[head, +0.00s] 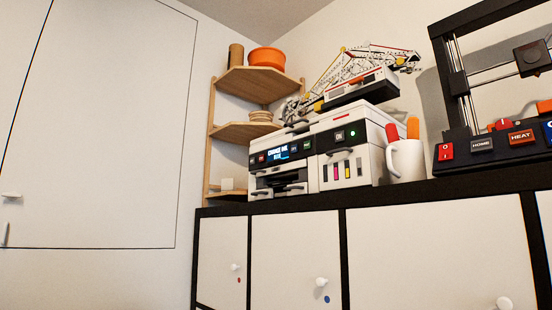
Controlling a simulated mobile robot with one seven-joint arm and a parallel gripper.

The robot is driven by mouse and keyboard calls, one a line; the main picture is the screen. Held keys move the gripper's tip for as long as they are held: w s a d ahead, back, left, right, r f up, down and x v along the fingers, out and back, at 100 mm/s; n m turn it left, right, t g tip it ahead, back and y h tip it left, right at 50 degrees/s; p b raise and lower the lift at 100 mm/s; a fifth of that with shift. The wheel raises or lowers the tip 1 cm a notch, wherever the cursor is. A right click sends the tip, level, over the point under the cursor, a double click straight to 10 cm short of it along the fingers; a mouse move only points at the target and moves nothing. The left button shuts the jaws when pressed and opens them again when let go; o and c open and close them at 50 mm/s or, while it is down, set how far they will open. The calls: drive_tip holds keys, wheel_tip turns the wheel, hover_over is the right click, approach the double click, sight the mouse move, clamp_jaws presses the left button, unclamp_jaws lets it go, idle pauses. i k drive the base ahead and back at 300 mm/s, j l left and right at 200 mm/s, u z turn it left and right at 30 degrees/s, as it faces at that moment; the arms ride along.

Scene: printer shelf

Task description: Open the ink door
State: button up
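A white and black printer (370,150) stands on top of the black-framed cabinet. Its lit display (285,151) seems to read "CHANGE INK". On the front right is a white panel with small coloured ink strips (343,171) and a dark handle (341,150) near its top. This panel, which looks like the ink door (351,183), appears closed, flush with the front. A green light shows above it. My gripper is not in view.
A white mug (405,161) with orange-handled items stands right of the printer. A black-framed machine with labelled buttons (481,144) is farther right. A crane model (350,72) sits on the printer. A wooden corner shelf (211,150) is behind left.

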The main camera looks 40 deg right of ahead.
sight(344, 168)
drive_tip(key=l+z, duration=0.1)
drive_tip(key=z, duration=0.4)
drive_tip(key=i+z, duration=0.1)
drive_tip(key=z, duration=0.9)
drive_tip(key=i+l, duration=0.05)
